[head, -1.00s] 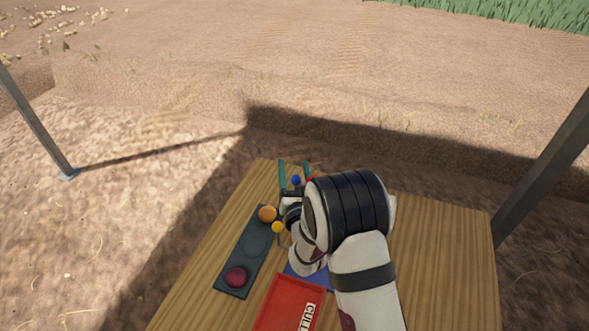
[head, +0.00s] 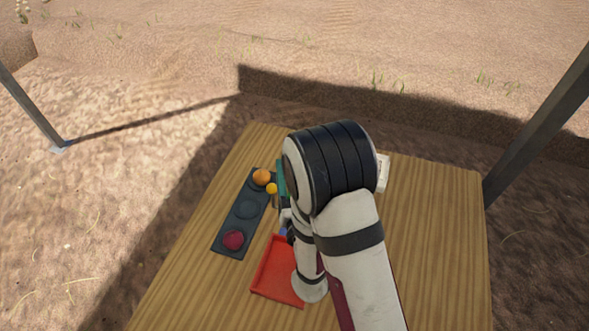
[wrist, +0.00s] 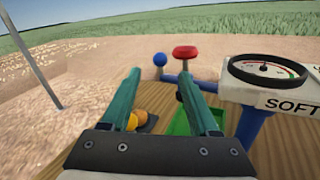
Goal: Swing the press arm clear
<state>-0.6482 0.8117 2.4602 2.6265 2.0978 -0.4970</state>
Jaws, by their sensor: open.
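In the wrist view a blue bar (wrist: 172,78) carries a blue ball (wrist: 160,60) at its left and a red knob (wrist: 184,52) above; this looks like the press arm. It joins a blue post below a dial gauge (wrist: 268,68) with a "SOFT" label. My gripper (wrist: 158,82) is open, its two teal fingers apart with nothing gripped. The blue ball shows beyond the gap between the fingertips. The red knob stands behind the right fingertip; whether they touch I cannot tell. In the head view my arm hides most of the press.
A red tray (head: 268,281) lies nearer. A green tray (wrist: 184,122) lies below the press. The table's right side is clear.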

